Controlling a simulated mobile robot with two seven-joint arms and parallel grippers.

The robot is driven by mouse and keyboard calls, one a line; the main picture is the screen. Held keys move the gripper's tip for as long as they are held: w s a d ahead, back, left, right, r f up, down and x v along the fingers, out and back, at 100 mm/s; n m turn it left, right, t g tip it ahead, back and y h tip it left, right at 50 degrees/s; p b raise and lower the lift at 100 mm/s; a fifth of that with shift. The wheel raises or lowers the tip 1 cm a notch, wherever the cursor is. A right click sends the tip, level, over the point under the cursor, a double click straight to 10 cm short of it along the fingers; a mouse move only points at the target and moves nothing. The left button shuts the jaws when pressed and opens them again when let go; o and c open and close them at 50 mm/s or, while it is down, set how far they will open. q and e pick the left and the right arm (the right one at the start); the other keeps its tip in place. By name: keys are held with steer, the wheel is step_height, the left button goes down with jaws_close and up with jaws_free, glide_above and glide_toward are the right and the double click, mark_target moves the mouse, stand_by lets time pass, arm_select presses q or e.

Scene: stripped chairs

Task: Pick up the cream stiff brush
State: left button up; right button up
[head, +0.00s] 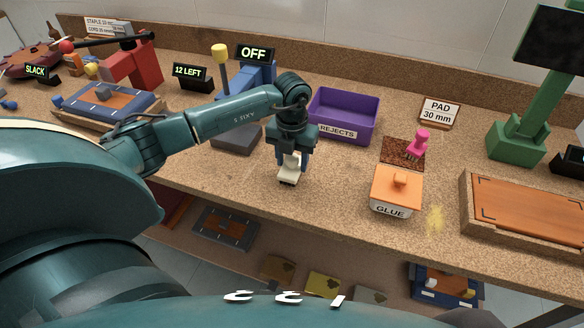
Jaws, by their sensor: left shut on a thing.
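The cream stiff brush (288,178) is between the fingers of my left gripper (291,162) in the middle of the head view. The gripper points down and is shut on the brush. The brush's lower end is dark and is at or just above the cork-like bench top; I cannot tell whether it touches. The fingers hide part of the brush. My right gripper is not in view.
A purple rejects bin (343,118) stands behind and right of the gripper. An orange-lidded glue box (397,189) is to the right, near a pink-handled tool (419,143). A wooden tray (530,211) is at the far right. The bench's front edge lies close below the gripper.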

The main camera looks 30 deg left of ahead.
arm_select(q)
steer(key=c, duration=0.4)
step_height(320, 180, up, 10)
steer(key=shift+r+b, duration=0.1)
steer(key=shift+b, duration=0.45)
